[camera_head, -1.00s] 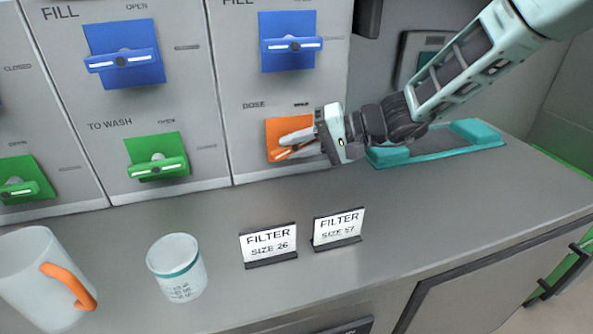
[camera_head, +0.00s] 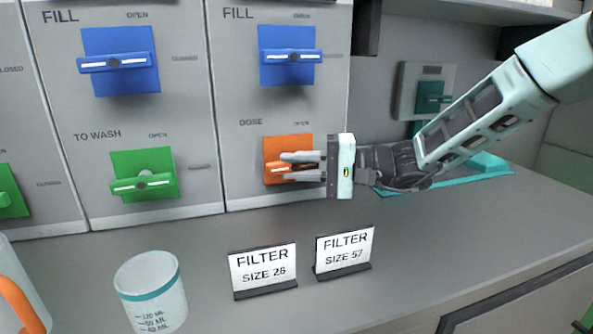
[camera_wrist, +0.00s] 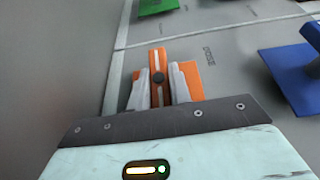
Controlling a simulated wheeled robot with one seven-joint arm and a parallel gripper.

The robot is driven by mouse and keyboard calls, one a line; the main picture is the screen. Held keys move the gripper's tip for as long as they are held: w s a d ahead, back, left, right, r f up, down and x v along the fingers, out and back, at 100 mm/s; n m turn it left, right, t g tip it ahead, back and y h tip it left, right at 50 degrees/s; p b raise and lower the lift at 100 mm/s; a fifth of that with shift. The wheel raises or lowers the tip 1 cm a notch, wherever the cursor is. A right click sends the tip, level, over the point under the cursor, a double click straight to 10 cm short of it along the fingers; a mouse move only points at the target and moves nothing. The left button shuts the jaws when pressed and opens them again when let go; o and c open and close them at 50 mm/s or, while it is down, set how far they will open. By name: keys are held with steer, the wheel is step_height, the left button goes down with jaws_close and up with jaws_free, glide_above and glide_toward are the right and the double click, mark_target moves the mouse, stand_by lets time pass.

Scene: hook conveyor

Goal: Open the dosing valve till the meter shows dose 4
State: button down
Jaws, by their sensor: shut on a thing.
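The orange dosing valve (camera_head: 274,147) is on the grey panel under the word DOSE, below a blue FILL valve. My gripper (camera_head: 292,166) reaches it from the right, with one finger above and one below the orange handle. In the wrist view, the handle (camera_wrist: 156,60) with its white stripe and dark centre knob lies between the two grey fingers (camera_wrist: 159,88), which are shut on it. In the head view the handle looks roughly level and is partly covered by the fingers. No dose meter reading can be made out in either view.
Blue FILL valves (camera_head: 120,80) and a green TO WASH valve (camera_head: 150,160) are on the panels. A measuring cup (camera_head: 150,295), a mug with an orange handle (camera_head: 30,310) and filter signs (camera_head: 262,268) stand on the counter.

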steer(key=c, duration=1.3)
jaws_free()
steer(key=shift+d, duration=0.2)
steer(key=d, duration=0.5)
steer(key=s+d+p, duration=0.1)
steer(key=d, duration=0.5)
steer(key=s+d, duration=0.1)
steer(key=d, duration=0.5)
steer(key=shift+r, duration=0.25)
